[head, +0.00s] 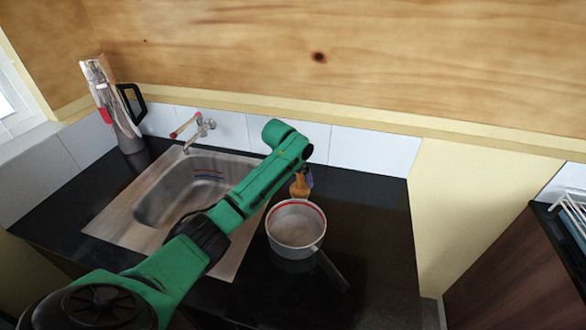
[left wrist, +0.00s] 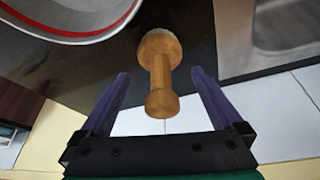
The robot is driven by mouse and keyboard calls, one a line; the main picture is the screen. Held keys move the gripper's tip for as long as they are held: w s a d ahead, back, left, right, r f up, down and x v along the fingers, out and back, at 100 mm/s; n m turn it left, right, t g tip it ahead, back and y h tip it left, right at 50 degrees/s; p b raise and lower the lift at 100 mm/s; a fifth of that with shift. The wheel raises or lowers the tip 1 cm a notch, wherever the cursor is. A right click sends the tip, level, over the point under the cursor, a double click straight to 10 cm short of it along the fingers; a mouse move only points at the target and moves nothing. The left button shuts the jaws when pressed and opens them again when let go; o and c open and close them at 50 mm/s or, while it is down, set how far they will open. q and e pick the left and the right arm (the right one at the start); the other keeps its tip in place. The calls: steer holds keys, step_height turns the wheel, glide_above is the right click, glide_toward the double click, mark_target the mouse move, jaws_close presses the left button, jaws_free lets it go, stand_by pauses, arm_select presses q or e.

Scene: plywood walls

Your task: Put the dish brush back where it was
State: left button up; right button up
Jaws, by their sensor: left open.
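The dish brush (head: 299,187) is wooden with a rounded knob handle. It stands on the black counter just behind the pot, to the right of the sink, and looks upright. In the left wrist view the brush (left wrist: 161,68) has its pale bristle end at the counter and its knob toward me. My left gripper (left wrist: 160,74) is open, with its two purple fingers on either side of the handle and gaps on both sides. In the head view the arm hides most of this gripper. My right gripper is not in view.
A metal pot (head: 296,224) with a red band and dark handle stands close in front of the brush. The steel sink (head: 150,205) with a tap (head: 205,125) is at left. The counter's right is clear.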

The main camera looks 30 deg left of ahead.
arm_select(q)
steer(key=b+v, duration=0.1)
steer(key=v, duration=0.6)
steer(key=shift+r, duration=0.2)
steer(key=shift+s, duration=0.2)
